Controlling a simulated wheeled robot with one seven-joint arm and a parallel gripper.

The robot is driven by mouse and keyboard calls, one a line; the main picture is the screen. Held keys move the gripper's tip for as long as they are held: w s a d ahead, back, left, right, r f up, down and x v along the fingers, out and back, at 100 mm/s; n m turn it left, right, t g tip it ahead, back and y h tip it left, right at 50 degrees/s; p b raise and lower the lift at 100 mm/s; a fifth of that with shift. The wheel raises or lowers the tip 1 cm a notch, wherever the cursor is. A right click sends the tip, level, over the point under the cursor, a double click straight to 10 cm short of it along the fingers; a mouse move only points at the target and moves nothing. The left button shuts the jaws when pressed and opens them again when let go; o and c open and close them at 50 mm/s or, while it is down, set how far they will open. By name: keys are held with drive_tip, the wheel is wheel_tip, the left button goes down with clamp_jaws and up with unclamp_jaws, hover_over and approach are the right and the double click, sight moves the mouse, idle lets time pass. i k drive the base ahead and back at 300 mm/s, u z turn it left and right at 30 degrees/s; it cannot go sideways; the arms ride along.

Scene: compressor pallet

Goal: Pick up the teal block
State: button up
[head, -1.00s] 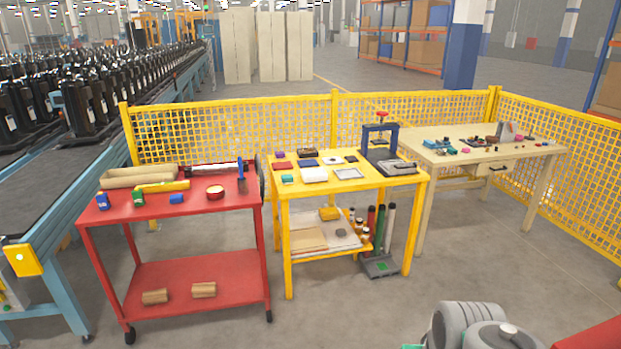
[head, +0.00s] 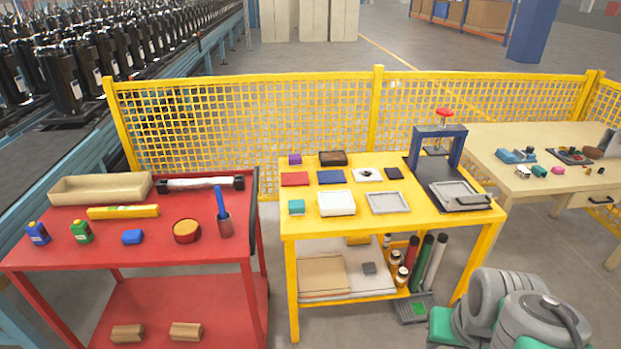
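A small teal block (head: 296,207) sits near the front left corner of the yellow table (head: 262,216), just left of a white square tray (head: 336,203) and in front of a red flat piece (head: 295,179). Another small teal-green piece (head: 540,171) lies on the beige table at the right. Grey rounded parts of my arm show at the lower right of the head view. My gripper is not in view.
A dark blue press (head: 440,150) stands at the yellow table's back right. A red cart (head: 120,258) with bottles and a bin stands left of it, a narrow gap between. Yellow mesh fencing (head: 240,140) runs behind. A beige table (head: 500,135) is right.

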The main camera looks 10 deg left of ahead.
sight(296, 207)
drive_tip(key=i, duration=1.75)
drive_tip(key=u, duration=3.3)
drive_tip(key=i, duration=0.5)
drive_tip(key=u, duration=0.05)
